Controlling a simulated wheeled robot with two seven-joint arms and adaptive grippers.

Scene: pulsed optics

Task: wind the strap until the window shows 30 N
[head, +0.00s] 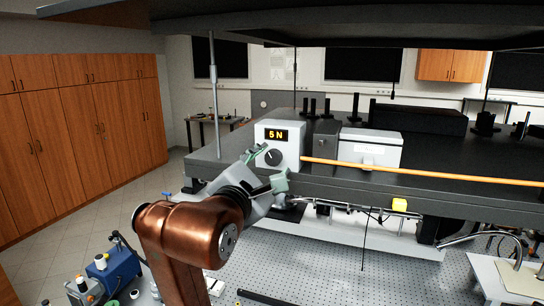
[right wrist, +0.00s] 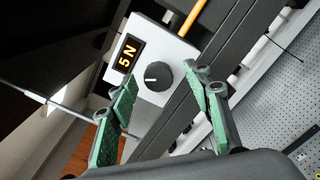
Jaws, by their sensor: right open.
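A white box (head: 290,137) with a dark display window (head: 277,135) stands at the left front of the black optical table. The window reads 5 N in orange digits. A round black knob (head: 273,157) with a white pointer line is below the window. The knob also shows in the right wrist view (right wrist: 158,76), beyond and between the fingers. An orange strap (head: 430,174) runs from the box to the right along the table front. My right gripper (head: 267,168) is open, with green-padded fingers, in front of the knob and apart from it. My left gripper is not in view.
The optical table (head: 215,165) carries a dark block (head: 327,138) and a white case (head: 369,148) right of the box. Black posts stand behind. A dark shelf hangs above. A blue device (head: 115,267) is at lower left.

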